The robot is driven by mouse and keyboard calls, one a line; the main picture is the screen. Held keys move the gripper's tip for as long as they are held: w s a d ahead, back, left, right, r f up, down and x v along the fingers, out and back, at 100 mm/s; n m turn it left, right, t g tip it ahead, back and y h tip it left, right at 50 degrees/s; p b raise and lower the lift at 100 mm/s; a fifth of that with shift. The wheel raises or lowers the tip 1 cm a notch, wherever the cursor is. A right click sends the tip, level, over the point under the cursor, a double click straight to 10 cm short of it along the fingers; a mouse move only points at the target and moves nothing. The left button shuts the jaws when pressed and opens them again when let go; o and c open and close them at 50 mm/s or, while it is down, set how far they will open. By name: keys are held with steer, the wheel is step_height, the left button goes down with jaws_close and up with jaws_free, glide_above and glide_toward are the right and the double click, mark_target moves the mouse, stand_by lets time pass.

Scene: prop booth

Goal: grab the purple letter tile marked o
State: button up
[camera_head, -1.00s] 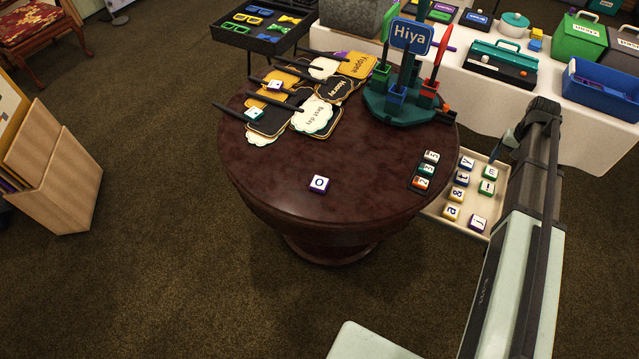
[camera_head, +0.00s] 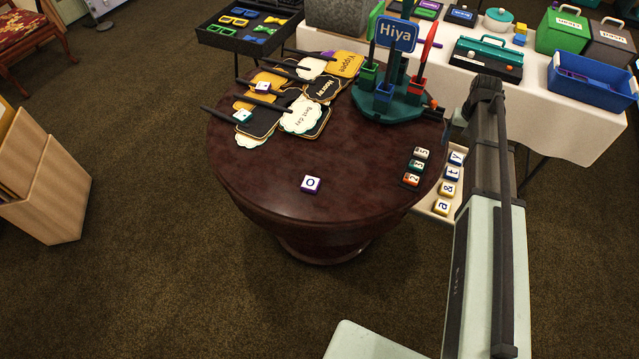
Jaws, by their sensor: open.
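The purple letter tile marked o (camera_head: 310,185) lies flat, face up, on the near part of the round dark wooden table (camera_head: 270,185). Its top is white with a dark letter, and its sides are purple. Nothing touches it and clear tabletop surrounds it. My arm (camera_head: 490,200) rises along the right side of the view, to the right of the table and well apart from the tile. The jaws of my gripper do not show.
Number tiles (camera_head: 416,166) stand at the table's right edge. Behind are paddle signs (camera_head: 302,116) and a teal stand with a Hiya sign (camera_head: 397,34). A cream tray (camera_head: 428,206) of letter tiles is partly hidden by my arm. A white-draped table (camera_head: 560,115) stands behind.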

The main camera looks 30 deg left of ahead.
steer(key=s+a+r+n, duration=0.1)
steer(key=a, duration=0.5)
steer(key=s+a+r+n, duration=0.1)
steer(key=s+a, duration=0.1)
steer(key=a, duration=0.4)
steer(key=s+a+r+n, duration=0.1)
steer(key=s+a, duration=0.1)
steer(key=a, duration=0.4)
steer(key=shift+s+a+r+t, duration=0.2)
steer(key=shift+a+r+t, duration=0.05)
steer(key=shift+r+t, duration=0.05)
steer(key=s+a+r+n, duration=0.2)
steer(key=s+a+r, duration=0.2)
steer(key=s+a, duration=0.65)
step_height(320, 180, up, 4)
steer(key=f+m, duration=0.1)
steer(key=m, duration=0.4)
glide_above(311, 183)
steer(key=shift+g, duration=0.4)
step_height(311, 183, down, 8)
steer(key=shift+d+r, duration=0.1)
steer(key=shift+d, duration=0.05)
steer(key=shift+a+f, duration=0.15)
steer(key=shift+f, duration=1.15)
steer(key=shift+a+f, duration=0.1)
steer(key=shift+f, duration=1.2)
